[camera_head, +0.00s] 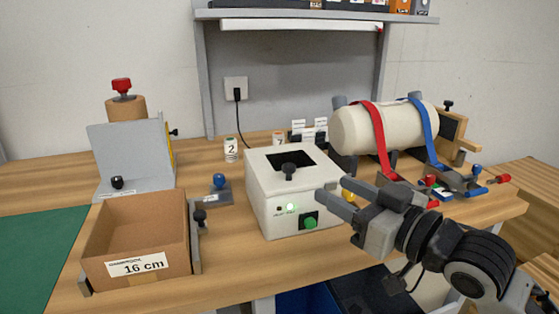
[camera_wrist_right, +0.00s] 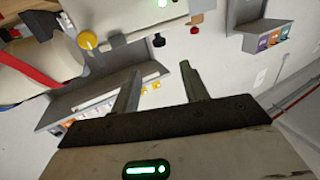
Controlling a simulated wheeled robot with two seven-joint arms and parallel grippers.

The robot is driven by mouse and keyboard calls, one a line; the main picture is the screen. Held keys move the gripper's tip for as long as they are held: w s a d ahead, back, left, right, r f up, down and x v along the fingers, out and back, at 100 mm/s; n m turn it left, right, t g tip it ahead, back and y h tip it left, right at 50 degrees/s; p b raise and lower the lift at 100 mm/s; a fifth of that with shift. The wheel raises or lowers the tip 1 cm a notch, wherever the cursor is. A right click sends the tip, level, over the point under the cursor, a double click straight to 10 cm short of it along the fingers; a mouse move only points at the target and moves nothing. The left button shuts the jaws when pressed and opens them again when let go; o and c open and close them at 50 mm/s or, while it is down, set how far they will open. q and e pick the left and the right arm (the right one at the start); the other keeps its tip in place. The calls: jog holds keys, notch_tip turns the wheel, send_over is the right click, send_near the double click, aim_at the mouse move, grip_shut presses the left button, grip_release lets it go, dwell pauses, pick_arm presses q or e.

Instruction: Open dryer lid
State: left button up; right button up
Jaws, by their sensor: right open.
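The dryer is a white box (camera_head: 290,195) in the middle of the bench, with a green light and a green knob on its front. Its lid (camera_head: 265,162) lies on top, with a dark square in it and a black knob (camera_head: 289,171) near the front edge. My right gripper (camera_head: 337,202) is open and empty, just right of the dryer's front and apart from the lid knob. In the right wrist view the open fingers (camera_wrist_right: 157,88) have nothing between them. A white box with a green light (camera_wrist_right: 120,14) shows there at the top. My left gripper is not in view.
A cardboard box (camera_head: 135,245) marked 16 cm stands at front left. A white cylinder (camera_head: 358,130) with red and blue straps lies at right behind my arm. A grey shelf (camera_head: 300,15) hangs above the bench. A black-knobbed grey stand (camera_head: 130,155) is at left.

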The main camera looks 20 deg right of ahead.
aim_at(293, 168)
jog(key=p+x, duration=0.1)
jog(key=x, duration=1.3)
jog(key=shift+w+a, duration=0.1)
grip_shut()
jog(key=shift+p, duration=0.3)
